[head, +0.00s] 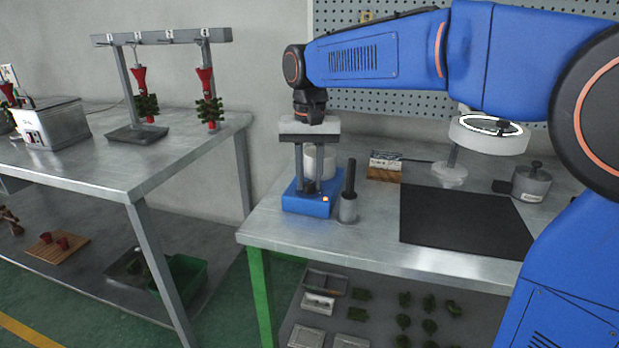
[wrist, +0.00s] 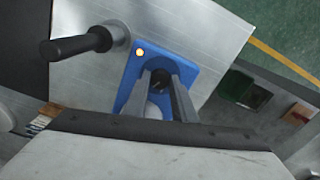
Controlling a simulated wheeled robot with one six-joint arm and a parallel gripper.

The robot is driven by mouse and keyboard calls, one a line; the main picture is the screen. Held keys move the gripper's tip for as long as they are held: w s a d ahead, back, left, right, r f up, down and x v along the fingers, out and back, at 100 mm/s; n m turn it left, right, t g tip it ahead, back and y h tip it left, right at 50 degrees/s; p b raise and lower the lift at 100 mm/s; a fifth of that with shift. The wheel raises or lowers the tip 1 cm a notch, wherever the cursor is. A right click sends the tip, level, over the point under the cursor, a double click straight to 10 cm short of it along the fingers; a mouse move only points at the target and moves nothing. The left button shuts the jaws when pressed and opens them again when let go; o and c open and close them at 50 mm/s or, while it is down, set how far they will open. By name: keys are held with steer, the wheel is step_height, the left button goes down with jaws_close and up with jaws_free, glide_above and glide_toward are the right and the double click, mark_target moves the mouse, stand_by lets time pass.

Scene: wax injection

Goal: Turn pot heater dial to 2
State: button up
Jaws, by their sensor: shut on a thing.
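The pot heater is a blue box (head: 292,203) near the left end of the right-hand bench, with a pale pot (head: 322,160) on it behind my fingers. In the wrist view its blue top (wrist: 190,68) has a lit orange lamp near one corner. My gripper (head: 309,190) points straight down over the heater's front part. In the wrist view my gripper (wrist: 159,78) has its two grey fingers on either side of the dark round dial (wrist: 157,83), closed on it. The dial's numbers and pointer are too small to read.
A metal cup (head: 348,208) with an upright black handle stands close to the right of the heater. The bench's front edge is just before the heater.

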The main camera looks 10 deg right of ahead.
mark_target(310, 184)
steer(key=o, duration=1)
step_height(310, 184, up, 17)
steer(key=shift+r, duration=0.2)
